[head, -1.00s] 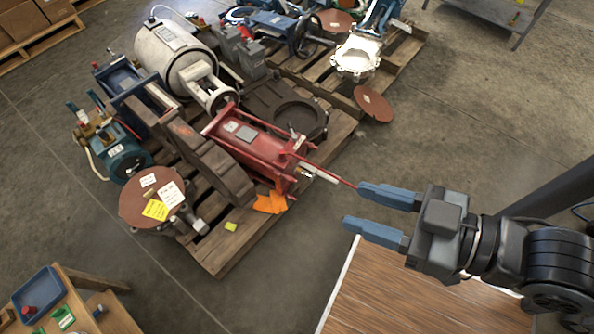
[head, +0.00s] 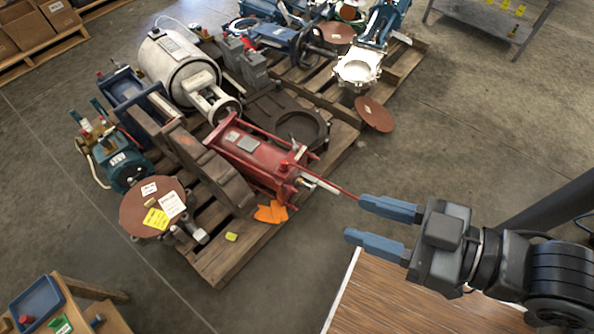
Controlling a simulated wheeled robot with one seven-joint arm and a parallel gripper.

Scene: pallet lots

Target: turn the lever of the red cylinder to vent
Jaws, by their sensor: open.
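The red cylinder (head: 251,152) lies on a wooden pallet near the middle of the head view, with tie rods along its body. A thin red rod (head: 335,187) and a light grey piece (head: 318,181) stick out from its right end toward my gripper. I cannot tell for sure which of these is the lever, and no vent marking is readable. My gripper (head: 378,226) is open and empty to the right of the cylinder. Its upper finger appears close to the tip of the red rod; I cannot tell whether they touch.
The pallet (head: 224,262) also bears a white cylindrical tank (head: 178,62), dark castings, a teal motor (head: 125,168) and a brown disc with tags (head: 152,207). Orange tags (head: 271,212) lie below the cylinder. A wood-topped surface (head: 400,300) is under my gripper. Open floor (head: 460,110) lies at right.

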